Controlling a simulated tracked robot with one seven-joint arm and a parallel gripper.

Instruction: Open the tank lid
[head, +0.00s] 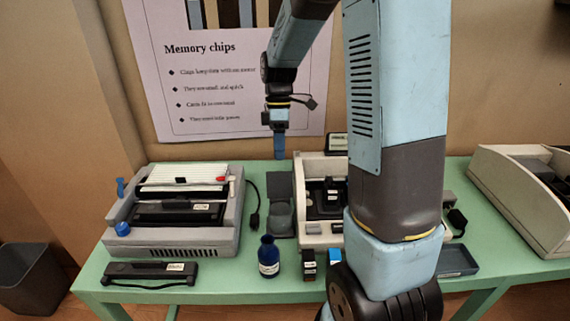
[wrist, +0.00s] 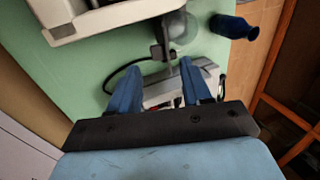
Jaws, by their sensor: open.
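No part is plainly marked as the tank lid. A dark grey piece with a flat panel (head: 279,185) and a rounded part (head: 281,221) stands mid-table and may be the tank; whether its lid is open I cannot tell. The rounded part looks smoky and see-through in the wrist view (wrist: 182,28). My gripper (head: 279,156) hangs pointing down above the back of the table, behind this piece. In the wrist view my gripper (wrist: 161,65) has its blue fingers apart, with nothing between them.
A grey printer-like machine (head: 225,238) with blue knobs stands left, its black cable ending in a plug (head: 256,219). A blue bottle (head: 268,257) and a black bar (head: 150,270) are in front. A cream machine (head: 312,161) stands right of the grey piece, partly behind my arm.

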